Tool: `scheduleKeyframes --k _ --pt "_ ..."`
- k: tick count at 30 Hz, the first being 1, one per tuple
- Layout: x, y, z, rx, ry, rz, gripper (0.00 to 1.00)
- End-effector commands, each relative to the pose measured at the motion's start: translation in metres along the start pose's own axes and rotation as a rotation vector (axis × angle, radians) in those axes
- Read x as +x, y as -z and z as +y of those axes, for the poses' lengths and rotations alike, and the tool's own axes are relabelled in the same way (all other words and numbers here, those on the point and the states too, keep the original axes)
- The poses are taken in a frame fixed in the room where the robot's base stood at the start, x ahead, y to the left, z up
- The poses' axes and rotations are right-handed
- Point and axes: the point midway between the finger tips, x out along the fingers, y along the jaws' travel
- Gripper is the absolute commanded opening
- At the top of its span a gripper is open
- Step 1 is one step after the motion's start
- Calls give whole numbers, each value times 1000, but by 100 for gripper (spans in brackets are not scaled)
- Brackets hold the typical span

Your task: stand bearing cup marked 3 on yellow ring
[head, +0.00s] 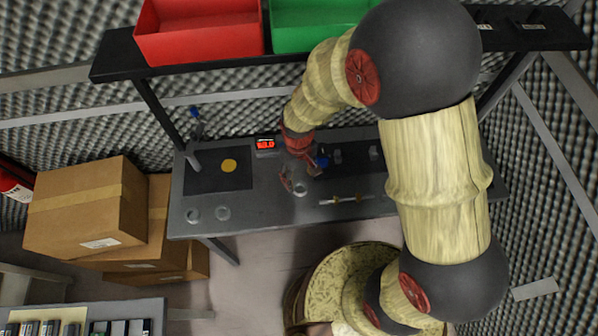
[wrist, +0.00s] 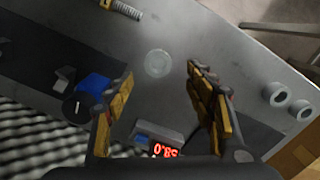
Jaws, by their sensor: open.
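The yellow ring (head: 229,166) looks like a flat yellow disc on a dark mat (head: 205,181) at the left of the bench; I see no cup on it. One pale round cup (head: 299,190) stands near my gripper (head: 297,178). In the wrist view this cup (wrist: 158,63) lies between and beyond my open fingertips (wrist: 160,72), with nothing held. Two more grey cups, a left one (head: 193,214) and a right one (head: 223,212), stand at the bench's front left. They also show at the right of the wrist view (wrist: 275,95) (wrist: 300,110). I cannot read any number on the cups.
A display with red digits (head: 265,145) stands behind my gripper. A blue-and-dark device (wrist: 95,88) sits close to my left finger. A rod-like tool (head: 346,199) lies at the front right. Red (head: 198,45) and green (head: 315,38) bins stand on the shelf above.

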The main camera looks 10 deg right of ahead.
Motion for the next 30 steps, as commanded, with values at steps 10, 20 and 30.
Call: scheduleKeyframes --k 10,20,30 --pt "25 8 2 -24 -5 26 55" --pt "60 10 4 -24 -5 25 55" --pt "77 12 4 -23 -5 29 55"
